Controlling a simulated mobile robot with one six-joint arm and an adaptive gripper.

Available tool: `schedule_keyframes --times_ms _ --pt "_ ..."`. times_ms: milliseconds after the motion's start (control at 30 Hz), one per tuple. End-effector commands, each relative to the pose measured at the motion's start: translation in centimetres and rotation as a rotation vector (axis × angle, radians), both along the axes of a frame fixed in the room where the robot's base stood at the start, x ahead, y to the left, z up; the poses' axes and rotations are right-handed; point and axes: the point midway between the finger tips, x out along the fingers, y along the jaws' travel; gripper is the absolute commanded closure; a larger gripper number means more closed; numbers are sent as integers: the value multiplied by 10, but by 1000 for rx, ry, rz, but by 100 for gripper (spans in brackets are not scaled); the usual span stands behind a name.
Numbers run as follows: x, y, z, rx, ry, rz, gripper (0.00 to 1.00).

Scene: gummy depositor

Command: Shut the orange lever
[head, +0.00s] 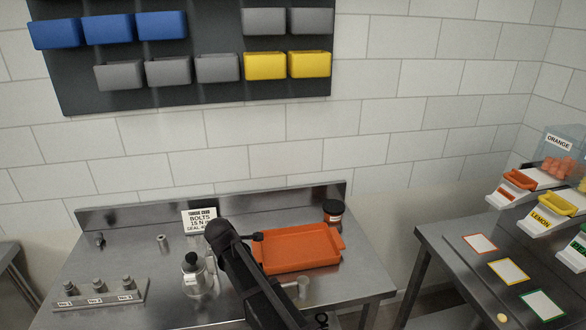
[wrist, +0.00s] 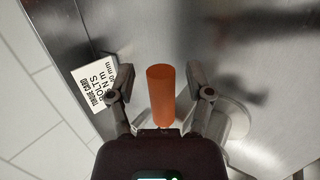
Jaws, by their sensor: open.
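In the wrist view, an orange cylinder (wrist: 161,94), looking like the lever's handle, stands between the two fingers of my gripper (wrist: 158,77). The fingers are apart, with a visible gap on each side of it. A pale round flange (wrist: 236,118) lies below and to the right, partly hidden by the right finger. In the head view my dark arm (head: 262,288) reaches over the steel bench beside a pale metal fixture with a black knob (head: 191,259). The orange handle cannot be made out there, and my fingers are hidden.
A torque card (head: 200,220) stands behind my arm and shows in the wrist view (wrist: 93,84). An orange tray (head: 298,250) and a dark jar (head: 333,211) are to the right. A bolt rack (head: 98,294) is front left. Dispensers with an orange scoop (head: 519,179) stand far right.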

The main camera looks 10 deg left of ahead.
Motion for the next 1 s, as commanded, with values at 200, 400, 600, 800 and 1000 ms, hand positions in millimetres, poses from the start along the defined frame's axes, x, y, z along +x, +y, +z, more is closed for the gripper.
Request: schedule_keyframes --times_ms 200,400,600,800,1000 --pt "3 -21 -2 21 21 -59 33" --pt "9 -73 -6 73 70 -212 33" --pt "11 -145 -13 150 136 -439 33" --pt "5 -214 -18 228 198 -670 33" --pt "-7 -277 -23 301 252 -897 33"
